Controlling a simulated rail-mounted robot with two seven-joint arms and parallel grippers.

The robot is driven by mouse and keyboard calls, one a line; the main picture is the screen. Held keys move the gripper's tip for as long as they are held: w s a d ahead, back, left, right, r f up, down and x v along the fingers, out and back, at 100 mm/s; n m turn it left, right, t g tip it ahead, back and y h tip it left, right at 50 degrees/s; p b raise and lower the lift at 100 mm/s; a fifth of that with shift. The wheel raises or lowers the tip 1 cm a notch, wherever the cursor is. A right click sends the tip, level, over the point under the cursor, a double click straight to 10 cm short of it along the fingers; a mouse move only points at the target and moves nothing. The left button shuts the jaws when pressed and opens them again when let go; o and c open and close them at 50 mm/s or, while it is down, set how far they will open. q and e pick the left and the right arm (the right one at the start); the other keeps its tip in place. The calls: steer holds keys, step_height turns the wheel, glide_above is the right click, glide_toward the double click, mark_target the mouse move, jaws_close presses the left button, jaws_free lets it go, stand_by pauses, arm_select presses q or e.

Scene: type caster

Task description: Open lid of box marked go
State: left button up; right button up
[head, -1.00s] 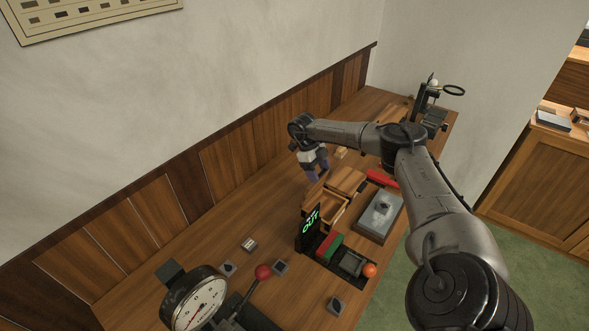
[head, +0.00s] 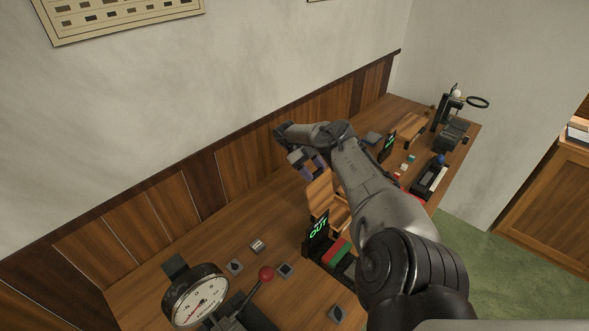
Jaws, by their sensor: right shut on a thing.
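A small wooden box (head: 338,217) stands on the bench beside a black sign with green letters reading OUT (head: 318,229). Its wooden lid (head: 320,192) is tilted up on the wall side. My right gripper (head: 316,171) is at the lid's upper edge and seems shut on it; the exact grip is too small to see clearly. My right forearm hides part of the box. Farther right, a second wooden box (head: 409,127) stands near another green-lettered sign (head: 388,143), whose letters I cannot read for sure. My left gripper is not in view.
A round gauge (head: 201,299) and a red-knobbed lever (head: 265,274) stand at the front left. Small grey blocks (head: 236,266) lie nearby. A stand with a ring (head: 455,103) is at the far end. The bench left of the box is mostly clear.

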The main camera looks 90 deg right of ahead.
steer(key=shift+f, duration=0.15)
steer(key=o, duration=1.3)
steer(key=shift+s, duration=0.25)
steer(key=shift+w, duration=0.1)
steer(key=shift+a, duration=0.1)
